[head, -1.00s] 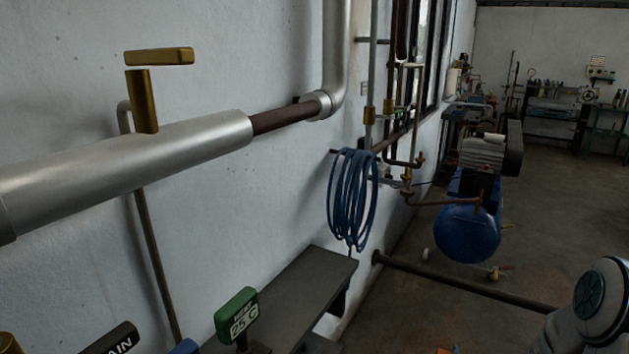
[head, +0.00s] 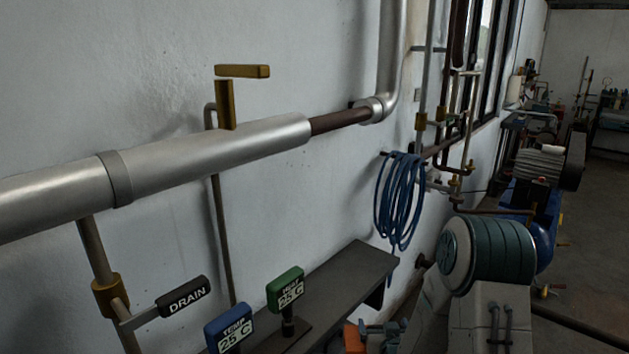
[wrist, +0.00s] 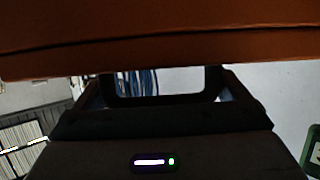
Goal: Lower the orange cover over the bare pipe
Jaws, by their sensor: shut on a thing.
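The bare pipe (head: 340,119) is a short brown length between the silver-clad pipe (head: 220,145) and a silver elbow collar (head: 372,110); nothing covers it. The orange cover (wrist: 160,35) spans the top of the wrist view, close to the camera. My gripper (wrist: 160,88) is shut on it, apparently by a dark frame-like handle below the orange. In the head view only a small orange part (head: 355,338) shows at the bottom edge, well below and apart from the bare pipe. The rest of the cover and my fingertips are hidden there.
A brass valve (head: 226,103) with a lever rises from the clad pipe. Coiled blue hose (head: 399,200) hangs on the wall to the right. A dark bench (head: 350,285), green gauge (head: 286,290), blue gauge (head: 229,328) and DRAIN tag (head: 184,297) stand below.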

